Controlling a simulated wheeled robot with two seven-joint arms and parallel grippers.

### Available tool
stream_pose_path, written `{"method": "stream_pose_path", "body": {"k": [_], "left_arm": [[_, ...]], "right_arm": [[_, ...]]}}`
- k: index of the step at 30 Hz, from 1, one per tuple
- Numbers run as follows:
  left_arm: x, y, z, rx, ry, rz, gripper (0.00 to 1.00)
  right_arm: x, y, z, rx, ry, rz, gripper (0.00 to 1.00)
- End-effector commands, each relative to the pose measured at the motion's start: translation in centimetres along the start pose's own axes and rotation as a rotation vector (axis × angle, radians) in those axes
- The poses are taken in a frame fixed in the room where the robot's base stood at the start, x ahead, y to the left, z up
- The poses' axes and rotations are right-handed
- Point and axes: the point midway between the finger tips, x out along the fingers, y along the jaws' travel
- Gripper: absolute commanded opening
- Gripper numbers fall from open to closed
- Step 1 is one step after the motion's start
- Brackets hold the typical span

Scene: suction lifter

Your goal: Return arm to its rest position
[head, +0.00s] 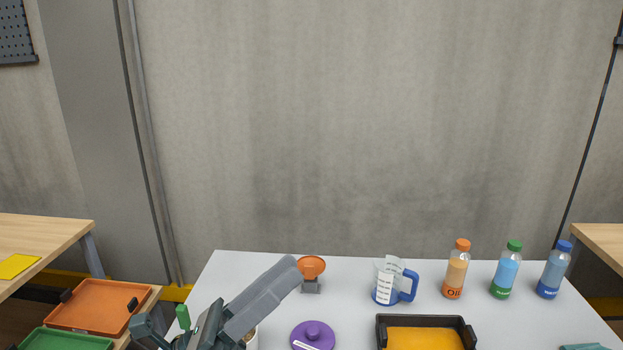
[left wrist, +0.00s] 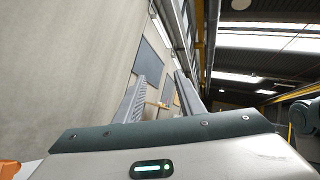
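My left gripper (head: 290,270) is low in the head view, left of centre, its grey fingers angled up and to the right over the white table (head: 240,268). In the left wrist view its two fingers (left wrist: 160,78) stand apart with nothing between them; wall and ceiling show beyond. In the head view the fingertips overlap the left side of an orange cup-shaped piece on a grey base (head: 311,268); I cannot tell whether they touch. A purple round piece with a knob (head: 313,334) lies to the right of the gripper. My right gripper is not in view.
A measuring jug with a blue handle (head: 385,284), orange (head: 456,272), green (head: 506,272) and blue (head: 553,272) capped bottles, and a black-rimmed tray (head: 382,330) stand on the table. Orange (head: 90,305) and green (head: 62,343) trays sit at the left.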

Motion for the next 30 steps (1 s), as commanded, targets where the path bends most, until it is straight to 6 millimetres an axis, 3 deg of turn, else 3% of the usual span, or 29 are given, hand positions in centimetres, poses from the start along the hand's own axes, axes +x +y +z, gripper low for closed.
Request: {"method": "stream_pose_path", "body": {"k": [4,8,12,15,20,24,30], "left_arm": [[-3.5,5.1,1.4,-0.339,-0.217,0.26,0.35],[-8.7,9.7,0.8,-0.63,-0.418,0.489,0.35],[-15.9,13.5,-2.0,-0.925,-0.646,0.736,0.35],[-21.3,14.8,-5.1,-1.11,-0.809,0.903,0.35],[-29.6,14.5,-10.7,-1.353,-1.068,1.156,0.35],[-36.3,12.0,-15.9,-1.514,-1.296,1.373,0.35],[-42.4,7.1,-21.4,-1.639,-1.554,1.612,0.35]], "right_arm": [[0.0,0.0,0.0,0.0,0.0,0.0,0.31],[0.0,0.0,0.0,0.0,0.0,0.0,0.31],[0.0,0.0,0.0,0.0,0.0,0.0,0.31],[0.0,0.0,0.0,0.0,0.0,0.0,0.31],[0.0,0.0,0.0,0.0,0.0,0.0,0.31],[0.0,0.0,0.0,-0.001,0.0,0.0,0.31],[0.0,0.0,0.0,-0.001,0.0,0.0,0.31]]}}
